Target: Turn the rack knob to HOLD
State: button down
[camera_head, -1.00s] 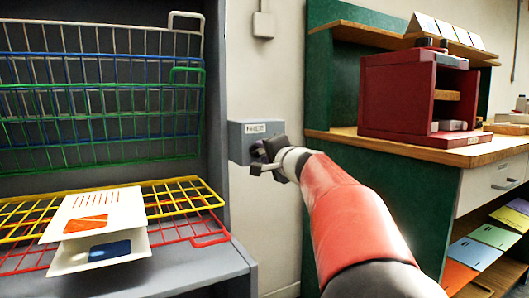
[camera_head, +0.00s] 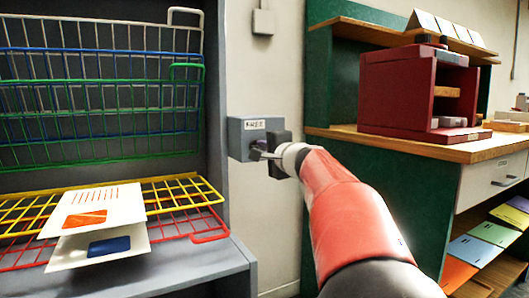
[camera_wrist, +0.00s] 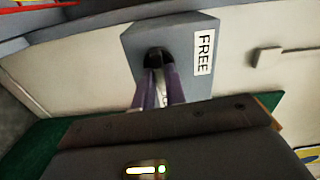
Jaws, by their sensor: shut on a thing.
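The rack knob is a small dark knob (camera_wrist: 156,57) on the face of a grey box (camera_head: 238,125) fixed beside the wire rack. In the wrist view a white label (camera_wrist: 204,52) on the box reads FREE. A second, smaller label shows partly between the fingers, too covered to read. My gripper (camera_head: 260,152) reaches the box from the right, and its two fingers also show in the wrist view (camera_wrist: 160,72), shut on the knob. The fingers hide most of the knob, so its pointing direction cannot be told.
The wire rack (camera_head: 105,85) stands left, its lower yellow and red shelves (camera_head: 180,190) holding white printed sheets (camera_head: 108,207). A wooden bench (camera_head: 400,145) with a dark red press (camera_head: 400,90) stands right. Bare wall lies between.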

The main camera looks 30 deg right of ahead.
jog(key=shift+m, duration=0.5)
jog(key=c, duration=1.4)
grip_release()
jog(key=shift+c, duration=0.2)
jog(key=shift+s, duration=0.1)
jog(key=s+b, duration=0.1)
jog(key=s, duration=0.6)
jog(key=shift+s+d, duration=0.15)
jog(key=shift+s, duration=0.2)
